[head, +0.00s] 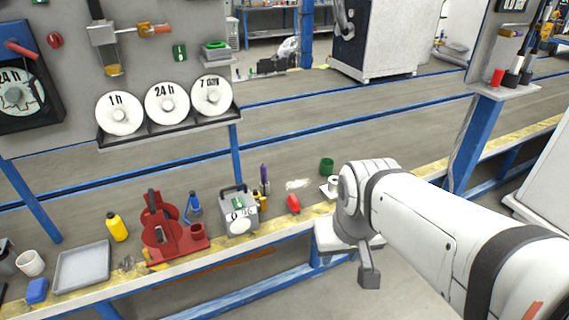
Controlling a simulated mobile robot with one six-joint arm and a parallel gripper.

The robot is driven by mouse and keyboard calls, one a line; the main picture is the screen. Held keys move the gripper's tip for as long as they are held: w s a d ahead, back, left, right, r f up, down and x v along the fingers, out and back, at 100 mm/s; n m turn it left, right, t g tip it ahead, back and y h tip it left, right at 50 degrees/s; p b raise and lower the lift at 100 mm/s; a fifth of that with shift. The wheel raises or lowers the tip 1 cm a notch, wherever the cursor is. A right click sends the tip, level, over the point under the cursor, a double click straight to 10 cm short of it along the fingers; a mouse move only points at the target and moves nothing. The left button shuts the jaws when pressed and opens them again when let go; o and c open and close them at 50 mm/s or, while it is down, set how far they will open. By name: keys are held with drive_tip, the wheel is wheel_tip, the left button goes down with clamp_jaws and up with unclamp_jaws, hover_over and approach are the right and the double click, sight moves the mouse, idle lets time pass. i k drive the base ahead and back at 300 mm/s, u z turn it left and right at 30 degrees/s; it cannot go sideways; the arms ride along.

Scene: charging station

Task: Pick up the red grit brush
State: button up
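A small red object (293,204) lies on the bench left of my arm, and it may be the red grit brush; its bristles are too small to make out. My gripper (369,272) hangs in front of the bench edge, to the right of and nearer than the red object, apart from it. Only one grey finger shows clearly, so I cannot tell whether it is open or shut. Nothing is visibly held.
Near the red object stand a grey box with a dial (238,214), a white roll (333,186) and a green cup (327,166). Further left are a red stand (163,232), a yellow bottle (117,227) and a grey tray (82,268). Some bench surface in between is clear.

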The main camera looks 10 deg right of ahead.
sight(293, 204)
drive_tip(key=z, duration=0.6)
drive_tip(key=i, duration=1.75)
drive_tip(key=u, duration=0.65)
